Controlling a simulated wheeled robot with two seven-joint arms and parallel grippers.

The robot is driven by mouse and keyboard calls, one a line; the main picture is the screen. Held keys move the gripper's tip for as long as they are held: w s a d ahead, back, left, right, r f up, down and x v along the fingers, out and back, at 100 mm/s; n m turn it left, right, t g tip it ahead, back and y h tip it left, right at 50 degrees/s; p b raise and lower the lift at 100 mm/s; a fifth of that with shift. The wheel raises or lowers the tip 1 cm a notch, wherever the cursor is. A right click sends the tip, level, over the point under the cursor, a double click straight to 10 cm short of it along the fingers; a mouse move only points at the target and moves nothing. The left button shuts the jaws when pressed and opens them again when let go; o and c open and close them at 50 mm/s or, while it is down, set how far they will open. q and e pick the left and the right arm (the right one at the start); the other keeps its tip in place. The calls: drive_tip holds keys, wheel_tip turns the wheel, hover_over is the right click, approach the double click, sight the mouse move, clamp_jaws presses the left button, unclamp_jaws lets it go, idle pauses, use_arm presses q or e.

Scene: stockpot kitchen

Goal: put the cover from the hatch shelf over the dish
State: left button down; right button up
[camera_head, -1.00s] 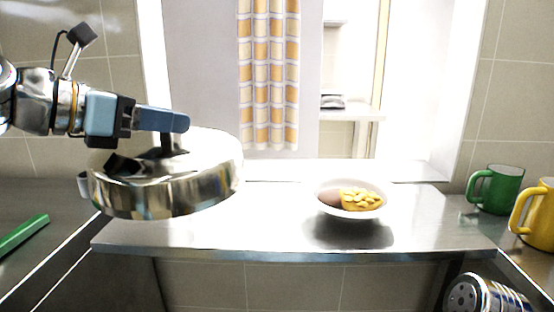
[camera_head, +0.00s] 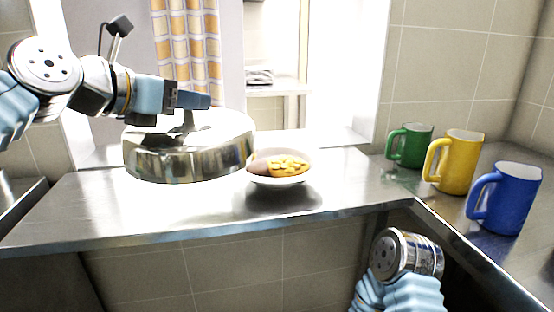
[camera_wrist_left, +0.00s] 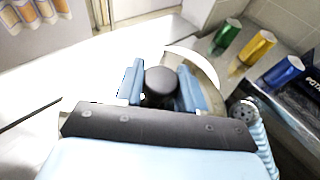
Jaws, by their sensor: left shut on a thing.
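My left gripper (camera_head: 190,108) is shut on the dark knob of the cover and holds it in the air. The cover (camera_head: 190,157) is a round, shiny metal lid, hanging about level above the steel shelf, to the left of the dish. The dish (camera_head: 277,180) is a white bowl with yellow and brown food, standing on the shelf. The cover's right edge comes close to the dish's left rim in the head view. In the left wrist view the knob (camera_wrist_left: 160,82) sits between the two blue fingers, and the dish is not visible there. My right gripper is out of view.
The steel hatch shelf (camera_head: 335,192) is clear around the dish. Green (camera_head: 409,147), yellow (camera_head: 458,163) and blue (camera_head: 510,198) mugs stand on the right counter. A checked curtain (camera_head: 187,45) hangs behind the cover.

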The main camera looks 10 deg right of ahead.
use_arm(q)
wheel_tip(320, 180, up, 2)
drive_tip(key=r, duration=0.1)
hover_over(241, 123)
drive_tip(key=shift+s+f, duration=0.15)
drive_tip(key=shift+f, duration=0.1)
drive_tip(key=s+d+r, duration=0.3)
drive_tip(key=s+d, duration=0.1)
drive_tip(key=s, duration=0.1)
drive_tip(key=w+d+f, duration=0.1)
drive_tip(key=w+f, duration=0.3)
drive_tip(key=w+d+f+p, duration=0.1)
drive_tip(key=w+f, duration=0.3)
drive_tip(key=w, duration=0.1)
drive_tip(key=w+d+f+p, duration=0.1)
drive_tip(key=w+f, duration=0.3)
drive_tip(key=shift+w+d+f, duration=0.2)
drive_tip(key=shift+w, duration=0.15)
drive_tip(key=shift+f, duration=0.1)
drive_tip(key=shift+f, duration=0.4)
drive_tip(key=shift+f, duration=0.1)
drive_tip(key=c, duration=0.7)
unclamp_jaws()
